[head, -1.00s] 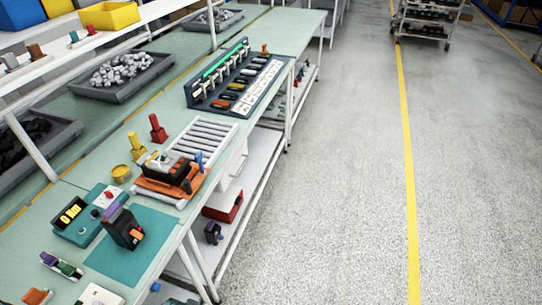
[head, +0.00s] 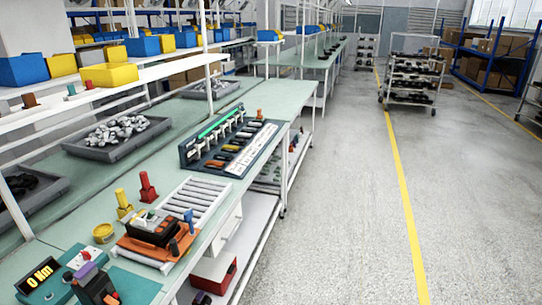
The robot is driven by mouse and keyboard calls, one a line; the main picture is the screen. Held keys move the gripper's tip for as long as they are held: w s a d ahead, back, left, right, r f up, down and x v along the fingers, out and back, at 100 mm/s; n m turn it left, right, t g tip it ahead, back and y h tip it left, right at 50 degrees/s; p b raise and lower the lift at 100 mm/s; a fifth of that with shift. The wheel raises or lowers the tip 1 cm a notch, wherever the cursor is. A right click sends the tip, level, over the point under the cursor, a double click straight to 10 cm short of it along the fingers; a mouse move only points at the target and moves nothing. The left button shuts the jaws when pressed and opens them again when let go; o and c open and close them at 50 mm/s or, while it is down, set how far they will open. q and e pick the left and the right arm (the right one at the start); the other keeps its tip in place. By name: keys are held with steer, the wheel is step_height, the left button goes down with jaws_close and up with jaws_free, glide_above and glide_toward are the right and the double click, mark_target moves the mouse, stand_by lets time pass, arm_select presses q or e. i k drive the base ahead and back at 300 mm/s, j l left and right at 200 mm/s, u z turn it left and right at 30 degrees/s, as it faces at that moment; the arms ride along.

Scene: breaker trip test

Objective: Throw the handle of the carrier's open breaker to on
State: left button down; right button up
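An orange carrier (head: 157,247) sits on the near end of the white roller section of the bench. A black and white breaker (head: 153,227) rests on the carrier. Its handle is too small to make out, so I cannot tell its position. A blue upright piece (head: 189,219) stands at the carrier's right side, and a dark knob is in front of it. A second dark breaker-like device with a purple top (head: 92,283) is at the bottom left, cut by the frame edge. Neither of my grippers is in view.
A red tool (head: 147,187) and a yellow tool (head: 123,204) stand behind the carrier. A torque display (head: 41,278) is at the near left. A slotted rack (head: 229,143) stands farther along the bench (head: 283,99). The floor aisle at right is clear up to a cart (head: 412,79).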

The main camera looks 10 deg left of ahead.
mark_target(151, 212)
steer(key=u, duration=1.25)
